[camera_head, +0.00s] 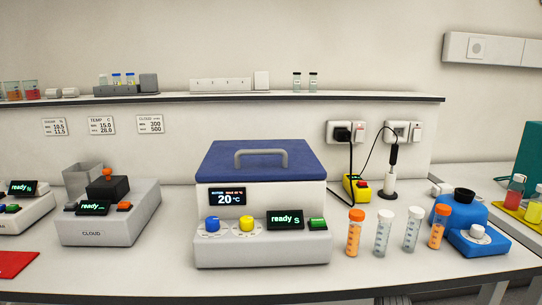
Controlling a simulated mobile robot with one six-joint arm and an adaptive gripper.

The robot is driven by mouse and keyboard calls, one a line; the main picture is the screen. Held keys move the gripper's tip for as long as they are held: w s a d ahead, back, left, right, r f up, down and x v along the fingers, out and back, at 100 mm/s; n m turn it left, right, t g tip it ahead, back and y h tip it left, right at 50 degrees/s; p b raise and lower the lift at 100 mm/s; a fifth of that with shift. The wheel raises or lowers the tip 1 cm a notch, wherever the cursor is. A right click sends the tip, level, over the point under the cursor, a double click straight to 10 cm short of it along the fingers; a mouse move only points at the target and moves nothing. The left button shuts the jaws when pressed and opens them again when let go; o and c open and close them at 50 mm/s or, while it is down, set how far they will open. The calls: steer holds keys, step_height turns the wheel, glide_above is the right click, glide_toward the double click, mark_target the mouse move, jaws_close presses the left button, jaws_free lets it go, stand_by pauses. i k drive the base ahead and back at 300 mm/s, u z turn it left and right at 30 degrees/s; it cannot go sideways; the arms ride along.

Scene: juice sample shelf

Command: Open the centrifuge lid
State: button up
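The centrifuge (262,245) stands in the middle of the bench, a white box with a blue knob, a yellow knob and a green button on its front panel. Its small screen reads "20 °C" and a second display reads "ready". Its blue lid (220,160) lies shut on top. A grey bar handle (261,153) is fixed upright on the lid. The inside of the centrifuge is hidden. My gripper is not in view.
Several tubes (383,232), some with orange caps, stand right of the centrifuge beside a blue device (461,218). A grey device marked CLOUD (110,218) stands left. A shelf (200,98) runs above. Black cables hang behind right.

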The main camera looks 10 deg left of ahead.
mark_target(239, 160)
steer(key=u, duration=0.4)
steer(key=k, duration=0.95)
steer(key=z, duration=0.35)
steer(key=i, duration=0.5)
